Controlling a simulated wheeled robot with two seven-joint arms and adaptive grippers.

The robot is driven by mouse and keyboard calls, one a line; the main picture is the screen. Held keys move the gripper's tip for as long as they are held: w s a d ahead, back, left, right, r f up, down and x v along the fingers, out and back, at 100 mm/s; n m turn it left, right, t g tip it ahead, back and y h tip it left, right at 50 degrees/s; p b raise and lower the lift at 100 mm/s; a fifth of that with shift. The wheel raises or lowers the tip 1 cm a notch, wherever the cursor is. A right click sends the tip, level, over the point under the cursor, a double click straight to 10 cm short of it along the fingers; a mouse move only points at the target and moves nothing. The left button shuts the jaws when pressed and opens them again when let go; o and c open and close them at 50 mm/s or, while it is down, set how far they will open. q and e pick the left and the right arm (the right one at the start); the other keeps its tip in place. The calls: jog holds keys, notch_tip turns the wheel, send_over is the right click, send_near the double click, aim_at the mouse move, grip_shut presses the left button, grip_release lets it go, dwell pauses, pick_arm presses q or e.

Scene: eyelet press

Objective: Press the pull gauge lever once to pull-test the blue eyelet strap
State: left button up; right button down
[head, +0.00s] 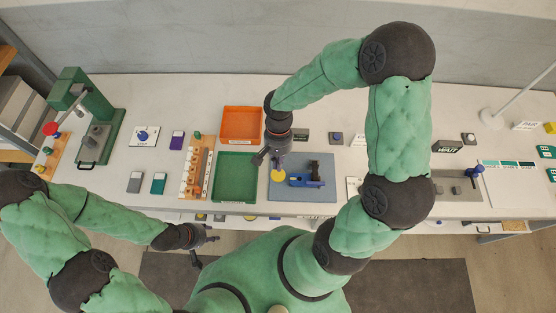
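A blue-grey mat (318,194) lies on the table front centre. On it is a small device with a blue body (301,183) and a black upright part (315,170); I cannot tell whether this is the pull gauge or holds the blue strap. A yellow disc (278,176) lies at the mat's left. A grey unit with a blue-topped lever (474,173) stands at the right. My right gripper (270,160) points down above the green tray's right edge, close to the yellow disc; its finger gap is unclear. My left gripper (205,251) is open and empty in front of the table.
An orange tray (241,108) stands behind a green tray (235,197). A wooden rack (196,190) with several small parts is left of them. A green press (98,110) stands at the far left. Small labels and blocks lie around; my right arm covers part of the table.

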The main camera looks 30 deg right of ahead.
jog(key=shift+r, duration=0.15)
jog(key=shift+p+v, duration=1.05)
jog(key=shift+v, duration=0.35)
